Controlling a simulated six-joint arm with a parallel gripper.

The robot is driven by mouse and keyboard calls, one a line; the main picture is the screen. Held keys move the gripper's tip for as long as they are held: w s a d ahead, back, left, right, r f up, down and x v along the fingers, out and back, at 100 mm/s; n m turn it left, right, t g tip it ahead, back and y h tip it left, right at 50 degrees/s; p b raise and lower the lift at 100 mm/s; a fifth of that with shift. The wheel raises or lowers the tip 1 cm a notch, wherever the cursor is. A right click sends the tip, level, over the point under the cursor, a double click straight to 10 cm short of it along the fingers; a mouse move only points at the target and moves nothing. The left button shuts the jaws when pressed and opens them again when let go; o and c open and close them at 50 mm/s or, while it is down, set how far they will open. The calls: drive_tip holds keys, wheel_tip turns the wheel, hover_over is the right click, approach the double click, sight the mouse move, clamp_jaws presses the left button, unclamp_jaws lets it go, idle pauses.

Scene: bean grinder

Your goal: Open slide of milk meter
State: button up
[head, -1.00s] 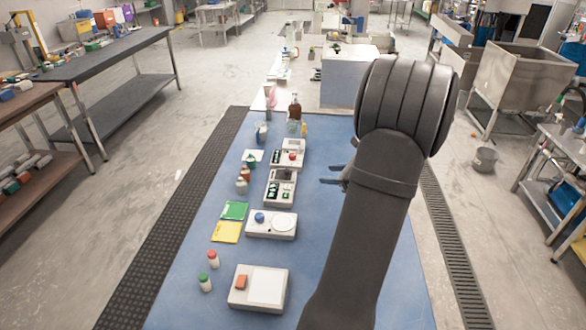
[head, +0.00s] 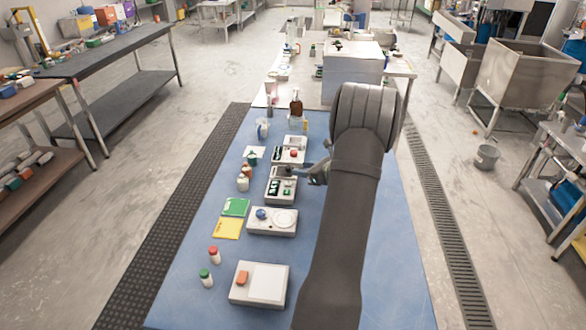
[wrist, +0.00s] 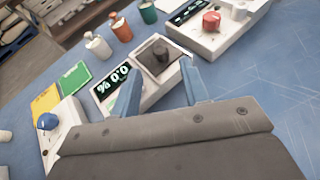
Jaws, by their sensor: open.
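A white device, which looks like the milk meter (head: 271,198), stands in the middle row on the blue table. My gripper (head: 315,172) is at the device's right side in the head view. In the wrist view, my gripper (wrist: 160,67) is open, its two blue-grey fingers to either side of the device's knob end. Nothing is held; contact is unclear.
A white device with a red knob (wrist: 211,20) stands beyond the meter. Small bottles (head: 243,183) stand to its left. Nearer are a scale-like device with a blue knob (head: 260,215), green (head: 235,207) and yellow (head: 227,229) pads. The table's right side is clear.

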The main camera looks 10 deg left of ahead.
sight(289, 167)
drive_tip(key=shift+x, duration=2.75)
clamp_jaws()
